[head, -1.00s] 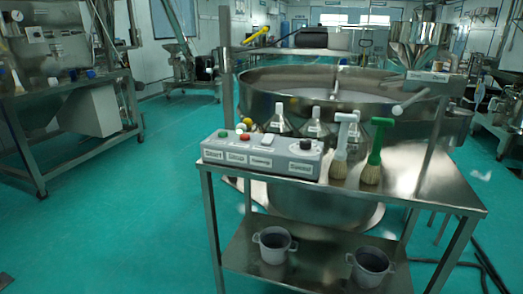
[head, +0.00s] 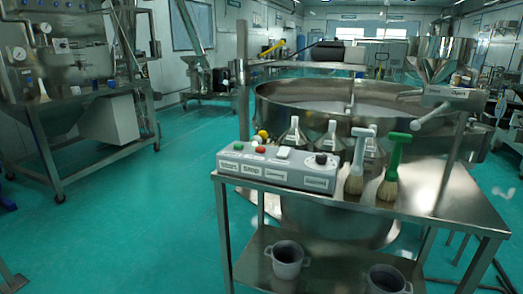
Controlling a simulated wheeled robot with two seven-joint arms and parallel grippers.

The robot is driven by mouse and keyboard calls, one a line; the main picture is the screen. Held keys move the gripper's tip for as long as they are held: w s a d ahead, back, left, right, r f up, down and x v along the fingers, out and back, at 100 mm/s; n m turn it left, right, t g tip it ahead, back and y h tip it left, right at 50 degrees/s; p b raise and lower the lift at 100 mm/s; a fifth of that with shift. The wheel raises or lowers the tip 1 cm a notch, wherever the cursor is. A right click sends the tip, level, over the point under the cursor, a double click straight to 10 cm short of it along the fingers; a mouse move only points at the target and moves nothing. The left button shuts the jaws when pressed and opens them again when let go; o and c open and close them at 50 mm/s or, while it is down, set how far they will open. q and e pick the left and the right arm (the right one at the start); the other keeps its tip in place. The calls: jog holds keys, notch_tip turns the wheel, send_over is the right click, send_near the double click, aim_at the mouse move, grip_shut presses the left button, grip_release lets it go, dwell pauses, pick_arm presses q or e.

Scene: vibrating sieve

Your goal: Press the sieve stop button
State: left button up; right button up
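The grey control box (head: 278,168) sits on the near left part of the steel table. Its top carries a green button (head: 239,146) above a "Start" label, a red button (head: 260,150) above a "Stop" label, a white switch (head: 284,153) and a black knob (head: 321,158). The large round steel sieve (head: 350,112) stands just behind the table. Neither of my grippers shows in the head view.
The steel table (head: 436,203) also holds two brushes, one with a white handle (head: 362,145) and one with a green handle (head: 396,150). Grey pots (head: 287,260) sit on the lower shelf. Green floor (head: 130,215) is open at left.

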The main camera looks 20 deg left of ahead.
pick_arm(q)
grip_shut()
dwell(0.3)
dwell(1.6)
